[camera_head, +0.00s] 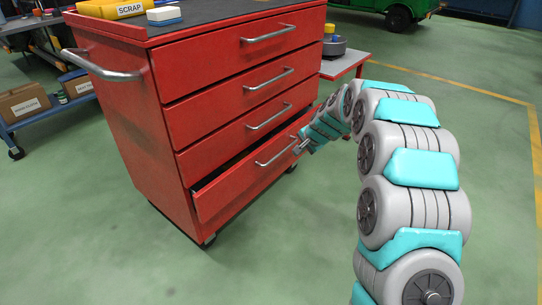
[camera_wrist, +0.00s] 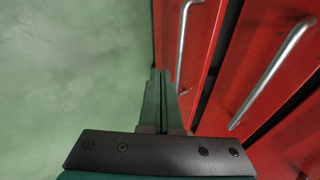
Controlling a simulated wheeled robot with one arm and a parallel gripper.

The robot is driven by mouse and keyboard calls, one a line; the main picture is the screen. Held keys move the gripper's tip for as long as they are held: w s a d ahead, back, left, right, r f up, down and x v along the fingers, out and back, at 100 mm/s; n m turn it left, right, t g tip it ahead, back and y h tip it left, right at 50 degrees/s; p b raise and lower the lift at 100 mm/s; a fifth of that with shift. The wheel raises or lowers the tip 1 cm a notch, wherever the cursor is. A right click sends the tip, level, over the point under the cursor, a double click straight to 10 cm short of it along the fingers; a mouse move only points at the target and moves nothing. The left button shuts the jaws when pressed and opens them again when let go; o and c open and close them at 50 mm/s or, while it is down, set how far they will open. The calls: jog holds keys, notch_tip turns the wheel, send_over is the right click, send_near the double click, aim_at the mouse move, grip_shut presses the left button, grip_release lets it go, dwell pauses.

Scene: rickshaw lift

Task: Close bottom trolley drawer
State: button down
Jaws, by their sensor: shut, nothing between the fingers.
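The red trolley's bottom drawer (camera_head: 238,184) is pulled part way out in the head view, with a dark gap above its front. Its metal handle (camera_head: 277,151) runs along the front. My gripper (camera_head: 299,148) is at the right end of this handle. In the wrist view my gripper (camera_wrist: 160,76) has its fingers together, with nothing seen between them. The bottom drawer front (camera_wrist: 204,40) and its handle (camera_wrist: 183,42) are just beyond and right of the fingertips. I cannot tell whether the fingers touch the drawer or handle.
The three upper drawers look shut; a higher handle (camera_wrist: 270,72) shows in the wrist view. A yellow scrap bin (camera_head: 115,8) is on the trolley top (camera_head: 220,12). A small table (camera_head: 345,64) stands behind right. Green floor (camera_head: 300,250) in front is clear.

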jog(key=s+f+m+y+b, duration=0.2)
jog(key=s+f+m+y, duration=0.15)
jog(key=f, duration=0.25)
jog(key=m+t+y+b, duration=0.5)
jog(key=m+y+b, duration=0.25)
jog(key=m, duration=0.55)
send_near(257, 154)
jog(key=shift+n, duration=0.25)
jog(key=x, duration=0.5)
jog(key=shift+w+a, duration=0.1)
jog(key=shift+a, duration=0.05)
jog(key=shift+w+a+r, duration=0.1)
jog(key=shift+w+a, duration=0.35)
jog(key=shift+a, duration=0.1)
